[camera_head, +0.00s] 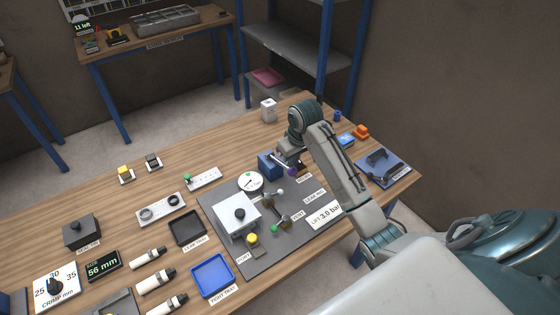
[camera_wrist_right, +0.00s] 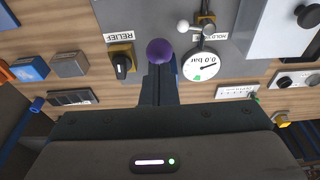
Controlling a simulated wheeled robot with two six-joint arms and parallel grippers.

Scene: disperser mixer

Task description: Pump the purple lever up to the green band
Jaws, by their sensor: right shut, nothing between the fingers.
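The purple lever's round knob (camera_wrist_right: 159,51) is right at the tips of my right gripper (camera_wrist_right: 160,75) in the right wrist view. The gripper is shut with nothing between its fingers; whether it touches the knob I cannot tell. The head view also shows the knob (camera_head: 293,171), beside the blue pump block (camera_head: 270,165) and under my right wrist. A round white gauge (camera_wrist_right: 201,66) reads 0.0 bar; it also shows in the head view (camera_head: 250,181). A small green mark shows on its dial. My left gripper is out of view.
A sign (camera_head: 326,214) reads LIFT 3.0 bar. A black RELIEF knob (camera_wrist_right: 121,65) sits left of the purple knob in the wrist view.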

